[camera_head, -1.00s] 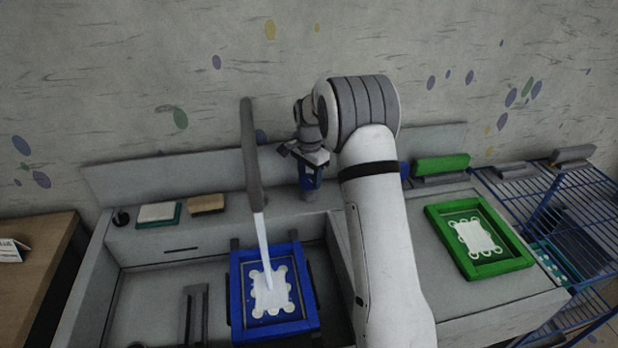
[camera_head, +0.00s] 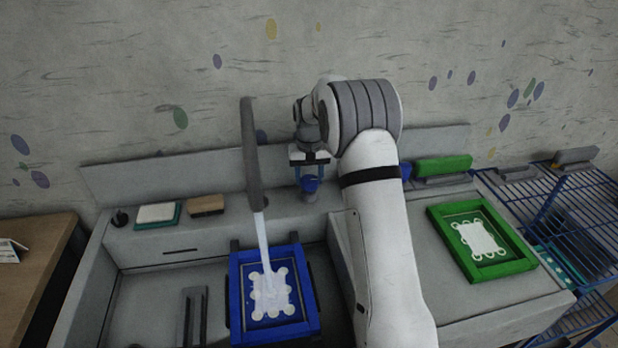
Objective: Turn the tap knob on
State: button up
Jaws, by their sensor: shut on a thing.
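The tap has a tall grey spout (camera_head: 252,160) that stands up behind the sink. A pale stream of water (camera_head: 264,245) runs from its lower end onto the blue-framed screen. My gripper (camera_head: 309,172) points down at the back ledge, right of the spout. It is shut on a blue knob (camera_head: 310,184) above a grey base on the ledge. The fingers and part of the knob are small and partly hidden by my wrist.
The blue frame (camera_head: 237,300) with a white pattern stands in the sink. A green frame (camera_head: 447,228) lies on the right counter, with a green-handled tool (camera_head: 443,165) behind it. A sponge (camera_head: 157,212) and a brown block (camera_head: 206,204) sit on the ledge. A blue wire rack (camera_head: 560,205) stands at right.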

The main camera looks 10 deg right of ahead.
aim_at(309, 178)
jog(key=shift+a+r+n, duration=0.1)
jog(key=shift+n, duration=1.8)
jog(key=o, duration=1)
jog(key=shift+c, duration=0.2)
notch_tip(309, 178, up, 8)
jog(key=shift+f+b, duration=0.15)
jog(key=shift+b, duration=0.25)
jog(key=s+r+m+t, duration=0.1)
jog(key=s+r, duration=0.3)
jog(key=s, duration=0.6)
jog(key=s+r+t, duration=0.1)
jog(key=s+r, duration=0.4)
jog(key=s, duration=0.5)
jog(key=s+f+m, duration=0.2)
jog(key=s+f, duration=0.2)
jog(key=s, duration=1.4)
jog(key=shift+f+t, duration=0.2)
jog(key=shift+t, duration=0.2)
